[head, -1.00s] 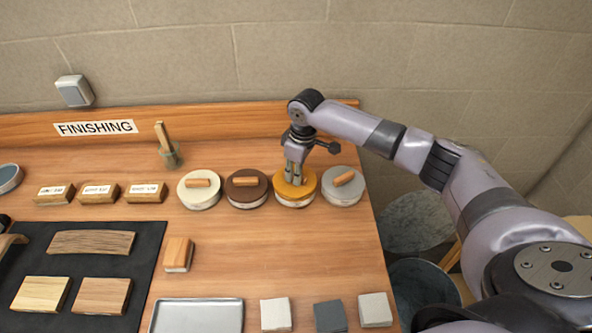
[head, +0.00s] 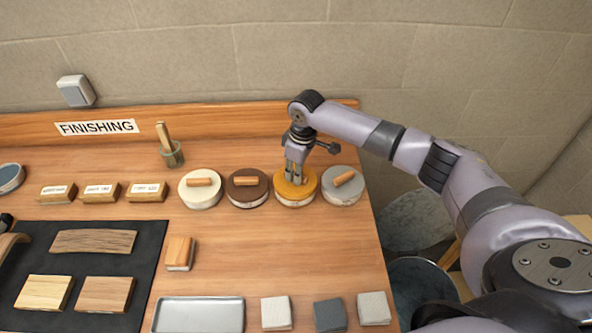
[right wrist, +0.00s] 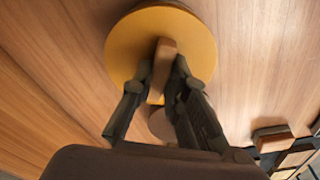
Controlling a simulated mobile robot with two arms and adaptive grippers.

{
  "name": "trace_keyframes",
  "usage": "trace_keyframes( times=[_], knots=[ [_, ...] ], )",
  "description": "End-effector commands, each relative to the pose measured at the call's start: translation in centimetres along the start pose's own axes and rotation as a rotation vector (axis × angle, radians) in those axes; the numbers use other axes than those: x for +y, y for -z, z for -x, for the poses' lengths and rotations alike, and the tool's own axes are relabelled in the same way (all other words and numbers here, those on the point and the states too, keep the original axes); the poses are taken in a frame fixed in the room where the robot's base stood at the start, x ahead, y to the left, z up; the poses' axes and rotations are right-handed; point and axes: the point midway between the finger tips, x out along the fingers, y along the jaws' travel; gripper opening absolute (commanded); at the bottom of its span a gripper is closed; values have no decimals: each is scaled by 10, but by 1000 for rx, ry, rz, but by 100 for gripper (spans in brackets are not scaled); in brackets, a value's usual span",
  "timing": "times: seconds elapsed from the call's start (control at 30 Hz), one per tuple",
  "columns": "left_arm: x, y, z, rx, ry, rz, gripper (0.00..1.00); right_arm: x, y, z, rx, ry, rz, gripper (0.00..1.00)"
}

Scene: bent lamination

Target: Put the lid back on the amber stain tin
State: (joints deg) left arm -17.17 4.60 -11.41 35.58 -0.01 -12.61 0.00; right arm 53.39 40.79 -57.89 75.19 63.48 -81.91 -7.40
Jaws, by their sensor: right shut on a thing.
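The amber lid (head: 306,190) is a flat yellow-orange disc with a wooden handle (right wrist: 166,52). In the head view it sits on top of the amber stain tin (head: 294,204), whose side shows as a pale band under it. My right gripper (head: 295,183) comes down from above and is shut on the lid's handle. In the right wrist view, the two fingers of my right gripper (right wrist: 165,80) stand on either side of the handle, over the lid. Whether the lid is fully seated all round cannot be told. My left gripper is not in view.
A brown-lidded tin (head: 246,200) and a white-lidded tin (head: 200,202) stand to the left. A grey-lidded tin (head: 341,198) stands close on the right. A brush pot (head: 172,158) stands further left.

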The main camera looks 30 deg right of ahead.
Motion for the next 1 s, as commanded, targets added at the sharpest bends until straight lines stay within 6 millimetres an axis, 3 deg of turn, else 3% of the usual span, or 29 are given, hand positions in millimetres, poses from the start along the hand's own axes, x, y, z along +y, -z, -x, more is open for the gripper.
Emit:
trace_keyframes(
  times=[1.0],
  knots=[
    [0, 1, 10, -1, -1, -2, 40, 0, 0, 1, 0, 0, -1, 0]
  ],
)
